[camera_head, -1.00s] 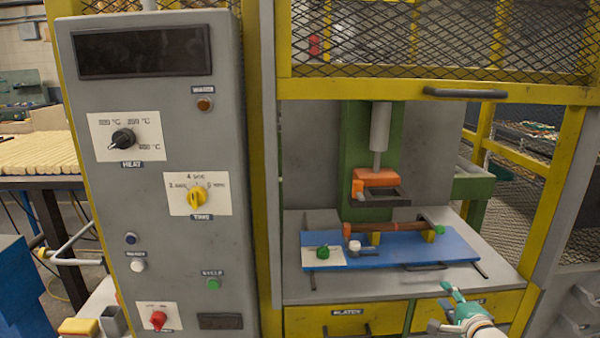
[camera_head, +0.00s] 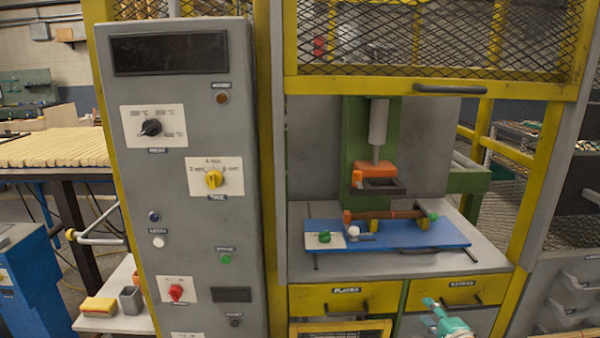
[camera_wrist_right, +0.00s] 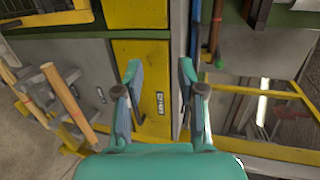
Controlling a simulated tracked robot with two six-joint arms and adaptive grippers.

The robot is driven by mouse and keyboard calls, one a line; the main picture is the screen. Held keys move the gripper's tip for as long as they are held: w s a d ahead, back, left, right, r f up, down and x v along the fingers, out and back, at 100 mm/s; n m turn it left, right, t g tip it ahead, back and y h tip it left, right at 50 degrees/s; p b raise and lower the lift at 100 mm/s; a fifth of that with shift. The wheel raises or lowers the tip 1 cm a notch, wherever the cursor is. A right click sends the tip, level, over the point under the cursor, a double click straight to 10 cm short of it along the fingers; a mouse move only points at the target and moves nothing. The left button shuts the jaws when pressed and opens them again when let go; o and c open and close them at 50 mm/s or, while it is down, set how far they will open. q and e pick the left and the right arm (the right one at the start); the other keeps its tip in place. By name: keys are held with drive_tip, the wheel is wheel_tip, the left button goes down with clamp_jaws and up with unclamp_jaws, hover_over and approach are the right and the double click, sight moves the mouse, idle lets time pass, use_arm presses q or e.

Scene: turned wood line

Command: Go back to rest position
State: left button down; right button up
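My right gripper (camera_head: 437,305) shows at the bottom right of the head view, in front of the yellow drawers and below the press bay. In the right wrist view my right gripper (camera_wrist_right: 160,70) has its two fingers apart with nothing between them. My left gripper is in neither view. A blue board (camera_head: 440,236) lies on the grey bed of the press bay. A brown wooden bar (camera_head: 388,214) lies across it on small blocks. The orange and dark press head (camera_head: 378,171) hangs above the bar.
A tall grey control panel (camera_head: 200,120) stands left of the bay, with a small shelf (camera_head: 112,322) beside its foot. A raised yellow mesh guard (camera_head: 440,45) is above the bay. Yellow drawers (camera_head: 325,302) are below it. Wooden handles (camera_wrist_right: 70,100) hang left in the wrist view.

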drive_tip(key=s+a+f+n+g+y, duration=0.25)
drive_tip(key=s+a+f+g, duration=0.35)
drive_tip(key=s+a+f, duration=0.95)
drive_tip(key=s+a+f+n+g, duration=0.1)
drive_tip(key=s+f+n+g, duration=0.1)
drive_tip(key=s, duration=0.5)
drive_tip(key=s+a+f+n+g, duration=0.2)
drive_tip(key=s+f+n+g, duration=0.1)
drive_tip(key=s+n, duration=0.3)
drive_tip(key=s+a+f+n+g, duration=0.1)
drive_tip(key=s+f+n+g, duration=0.2)
drive_tip(key=s, duration=0.6)
drive_tip(key=shift+s+a+f+n, duration=0.3)
drive_tip(key=shift+f+n, duration=0.4)
drive_tip(key=shift+n, duration=0.15)
drive_tip(key=shift+w, duration=0.1)
